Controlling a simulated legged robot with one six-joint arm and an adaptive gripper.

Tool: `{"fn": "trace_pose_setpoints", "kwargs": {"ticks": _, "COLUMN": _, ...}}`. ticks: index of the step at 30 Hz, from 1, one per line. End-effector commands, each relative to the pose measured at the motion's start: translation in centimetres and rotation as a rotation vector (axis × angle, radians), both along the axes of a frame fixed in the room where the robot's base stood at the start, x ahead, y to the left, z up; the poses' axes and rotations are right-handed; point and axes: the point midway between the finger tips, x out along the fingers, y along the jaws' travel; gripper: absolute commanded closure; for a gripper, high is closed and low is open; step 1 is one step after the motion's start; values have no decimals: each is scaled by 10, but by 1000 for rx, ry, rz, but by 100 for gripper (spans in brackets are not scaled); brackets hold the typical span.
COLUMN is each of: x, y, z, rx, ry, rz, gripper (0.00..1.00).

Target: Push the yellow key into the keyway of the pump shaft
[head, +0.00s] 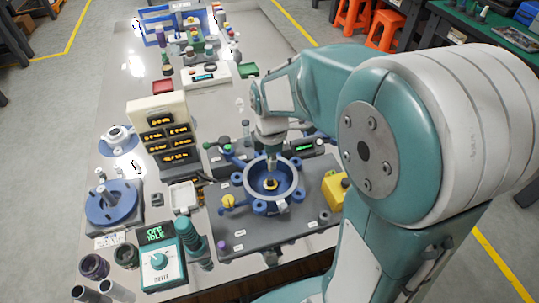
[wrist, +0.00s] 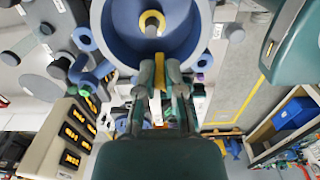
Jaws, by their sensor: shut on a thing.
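The blue pump housing (head: 297,190) sits on a grey fixture plate, its round bowl open upward. Inside it a yellow ring surrounds the grey pump shaft (head: 271,183); the shaft end also shows at the top of the wrist view (wrist: 151,27). My gripper (head: 271,160) points down over the bowl in the head view. In the wrist view my gripper (wrist: 160,70) is shut on the yellow key (wrist: 159,72), a narrow piece between the fingertips. The key appears apart from the shaft. I cannot make out the keyway.
A yellow block (head: 334,190) stands right of the housing, and a small yellow knob (head: 228,201) is on the plate's left. A cream display tower (head: 160,130) stands to the left. A control box (head: 160,258) with a green dial is at front left.

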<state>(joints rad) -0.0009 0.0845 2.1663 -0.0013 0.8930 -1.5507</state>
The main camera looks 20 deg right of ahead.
Motion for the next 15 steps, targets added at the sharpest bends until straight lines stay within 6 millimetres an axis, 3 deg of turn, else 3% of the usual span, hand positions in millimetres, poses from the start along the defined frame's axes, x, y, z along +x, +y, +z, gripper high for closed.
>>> {"fn": "trace_pose_setpoints", "kwargs": {"ticks": 15, "x": 0, "y": 0, "z": -38, "rx": 0, "ry": 2, "rz": 0, "gripper": 100}}
